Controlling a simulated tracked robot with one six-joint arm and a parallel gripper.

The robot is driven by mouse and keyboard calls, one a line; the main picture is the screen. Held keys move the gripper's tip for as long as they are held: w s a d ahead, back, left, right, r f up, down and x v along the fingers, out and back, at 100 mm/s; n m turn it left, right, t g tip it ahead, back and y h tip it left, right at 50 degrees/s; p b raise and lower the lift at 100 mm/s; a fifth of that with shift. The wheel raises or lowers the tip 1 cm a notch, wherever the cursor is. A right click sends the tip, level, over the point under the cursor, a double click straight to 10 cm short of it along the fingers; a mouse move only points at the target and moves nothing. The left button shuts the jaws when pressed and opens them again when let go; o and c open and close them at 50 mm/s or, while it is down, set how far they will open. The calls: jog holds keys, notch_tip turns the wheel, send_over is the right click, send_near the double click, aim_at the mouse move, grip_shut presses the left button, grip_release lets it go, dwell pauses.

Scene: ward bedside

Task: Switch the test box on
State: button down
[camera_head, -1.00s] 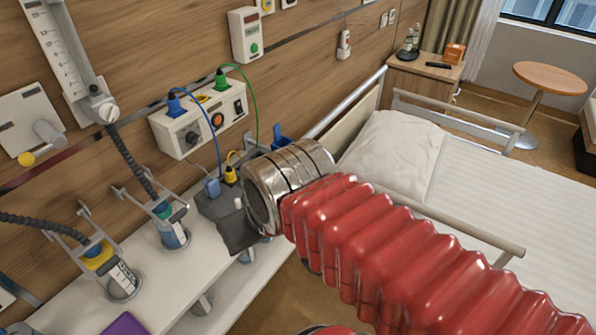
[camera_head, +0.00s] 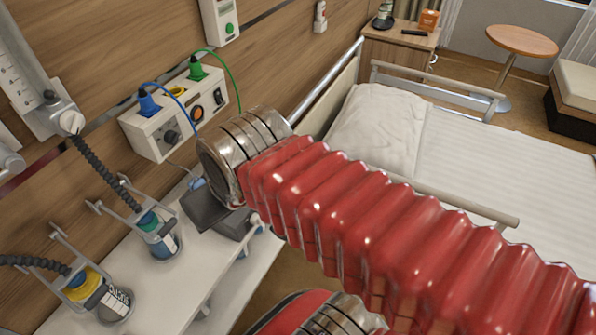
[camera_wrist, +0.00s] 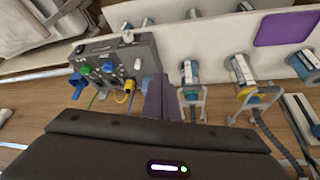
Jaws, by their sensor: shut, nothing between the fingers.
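A grey box (camera_wrist: 110,48) on the shelf shows in the wrist view, with blue, green and yellow plugs and small white and dark controls on its face. A white wall box (camera_head: 165,135) in the head view has a knob, an orange button, a black switch and plugs. No readable label shows which is the test box. My gripper (camera_wrist: 160,88) is shut and empty, its fingers at the grey box's right edge in the wrist view; contact cannot be told.
Bottles in clamp holders (camera_head: 158,238) with black hoses stand on the white shelf (camera_head: 165,290). Blue, green and yellow cables hang close to my fingers. A bed with a side rail (camera_head: 455,200) lies to the right. A purple item (camera_wrist: 285,28) lies on the shelf.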

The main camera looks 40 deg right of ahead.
jog(key=d+f+m+t+y, duration=0.1)
jog(key=d+f+m, duration=0.3)
jog(key=d, duration=0.6)
jog(key=d+f+m+t+y, duration=0.1)
jog(key=d+f+m, duration=0.2)
jog(key=d, duration=0.7)
jog(key=d+f+m, duration=0.4)
jog(key=d+m, duration=0.3)
jog(key=d, duration=0.4)
jog(key=shift+f+t+y, duration=0.3)
jog(key=shift+t+y, duration=0.1)
jog(key=shift+a, duration=0.1)
